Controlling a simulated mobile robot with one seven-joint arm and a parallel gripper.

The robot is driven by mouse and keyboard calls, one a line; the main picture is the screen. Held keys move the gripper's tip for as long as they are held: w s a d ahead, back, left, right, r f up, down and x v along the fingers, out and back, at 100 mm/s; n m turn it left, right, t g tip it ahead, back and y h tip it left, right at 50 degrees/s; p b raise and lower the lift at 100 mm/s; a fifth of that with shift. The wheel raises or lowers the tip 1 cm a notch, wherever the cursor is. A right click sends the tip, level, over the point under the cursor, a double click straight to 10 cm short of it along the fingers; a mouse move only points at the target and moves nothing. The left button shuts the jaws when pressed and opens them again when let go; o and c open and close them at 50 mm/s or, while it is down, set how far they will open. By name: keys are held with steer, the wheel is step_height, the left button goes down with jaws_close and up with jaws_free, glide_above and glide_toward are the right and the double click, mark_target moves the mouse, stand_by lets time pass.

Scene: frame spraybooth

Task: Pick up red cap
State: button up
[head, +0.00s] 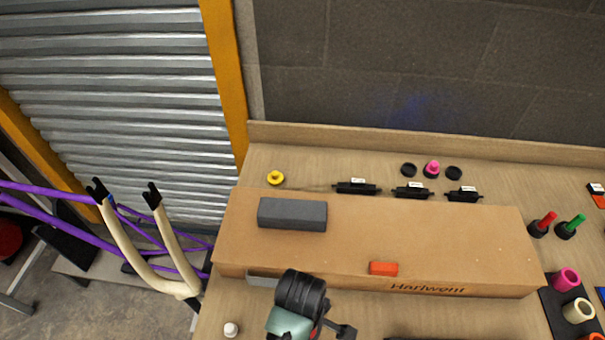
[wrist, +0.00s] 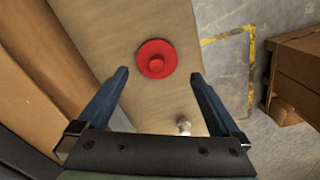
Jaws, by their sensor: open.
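The red cap (wrist: 157,60) shows in the wrist view as a round disc with a raised knob in its middle. It lies on the wooden bench top (wrist: 112,35). My gripper (wrist: 160,74) is open and empty, with its two dark blue fingers apart. The cap appears between and just beyond the fingertips in the picture, and the fingers do not touch it. In the head view my arm covers the bench front, and I cannot make out the cap there.
A cardboard box (head: 420,230) lies along the bench, bearing a grey block (head: 292,214) and an orange block (head: 383,269). A small white object (head: 231,329) stands near the front left; a small pale knob (wrist: 184,127) shows in the wrist view. A yellow cap (head: 275,178) sits behind the box.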

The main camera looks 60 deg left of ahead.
steer(key=shift+w+f+p, duration=0.15)
steer(key=shift+f+p, duration=0.3)
steer(key=shift+f, duration=2.35)
steer(key=shift+c, duration=0.2)
steer(key=c, duration=1.1)
